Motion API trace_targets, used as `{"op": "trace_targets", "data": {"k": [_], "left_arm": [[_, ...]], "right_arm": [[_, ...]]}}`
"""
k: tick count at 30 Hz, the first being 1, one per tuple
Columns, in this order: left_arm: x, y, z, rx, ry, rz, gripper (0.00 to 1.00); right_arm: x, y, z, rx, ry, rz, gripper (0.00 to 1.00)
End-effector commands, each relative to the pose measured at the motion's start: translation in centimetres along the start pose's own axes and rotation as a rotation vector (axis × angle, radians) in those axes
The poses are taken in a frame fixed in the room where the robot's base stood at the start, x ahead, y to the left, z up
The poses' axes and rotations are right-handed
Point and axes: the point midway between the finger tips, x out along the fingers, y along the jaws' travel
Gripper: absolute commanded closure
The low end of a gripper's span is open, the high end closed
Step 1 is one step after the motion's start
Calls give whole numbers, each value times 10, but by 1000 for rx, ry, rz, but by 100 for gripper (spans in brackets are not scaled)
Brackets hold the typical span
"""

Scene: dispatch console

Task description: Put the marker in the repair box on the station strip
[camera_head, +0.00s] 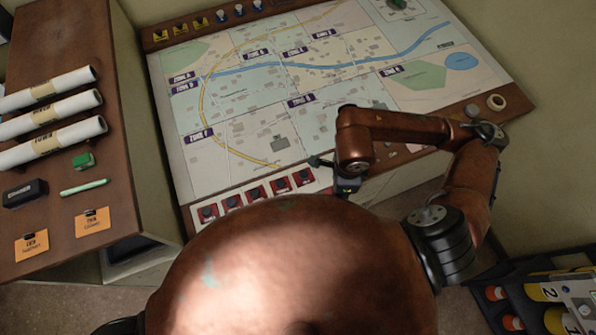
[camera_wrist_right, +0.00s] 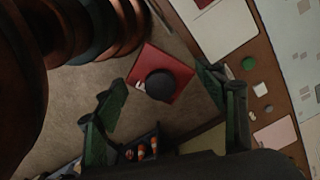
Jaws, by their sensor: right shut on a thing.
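The station strip (camera_head: 252,207) is a white row along the map's front edge, with several red squares, dark round tops and small labels. I cannot read which box is the repair one. My right gripper (camera_head: 326,166) is close to the strip's right end. In the right wrist view its green fingers (camera_wrist_right: 165,82) stand on either side of a black round-topped thing over a red square, apparently the marker (camera_wrist_right: 159,85). The head view hides it behind my gripper and arm. My left gripper is out of view.
The map board (camera_head: 240,115) fills the console. Yellow and blue pieces stand along its far edge. A side desk holds rolled papers (camera_head: 50,115), an eraser and a green pen. A dark rack (camera_head: 530,300) stands at lower right.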

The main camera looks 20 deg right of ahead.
Motion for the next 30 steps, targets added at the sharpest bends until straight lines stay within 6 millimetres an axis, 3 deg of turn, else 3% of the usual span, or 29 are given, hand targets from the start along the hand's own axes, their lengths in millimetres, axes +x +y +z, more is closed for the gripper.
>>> {"op": "trace_targets", "data": {"k": [5,14,18,22,30], "left_arm": [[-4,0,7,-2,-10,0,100],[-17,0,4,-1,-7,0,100],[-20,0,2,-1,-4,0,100],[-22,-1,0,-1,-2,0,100],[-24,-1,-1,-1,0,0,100]], "right_arm": [[8,-20,2,5,2,2,60],[38,-90,10,4,2,3,60],[66,-111,12,1,1,4,60],[84,-126,14,0,0,2,60],[99,-139,16,-2,0,1,60]]}}
